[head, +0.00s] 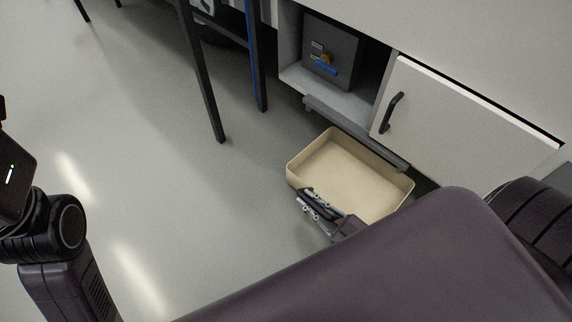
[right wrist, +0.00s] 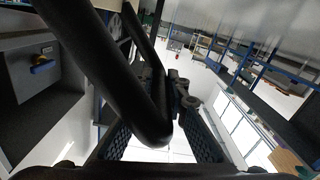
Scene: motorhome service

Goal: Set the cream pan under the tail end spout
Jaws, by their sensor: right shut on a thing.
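The cream pan (head: 345,168) is a shallow, empty rectangular tray, low beside the vehicle wall, just outside the open locker bay. Whether it rests on the floor or hangs just above it I cannot tell. My right gripper (head: 314,203) is at the pan's near left edge, shut on its black bar handle. In the right wrist view the bent black bar (right wrist: 150,122) crosses between the textured finger pads. Inside the bay sits a grey box (head: 343,60) with a blue lever and yellow knob. I cannot make out the spout's mouth. My left gripper is out of view.
A white locker door (head: 455,120) with a black handle (head: 391,112) is to the right of the bay. A grey rail (head: 355,132) runs along the wall's lower edge behind the pan. Dark table legs (head: 205,85) stand upper left. The floor at left is clear.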

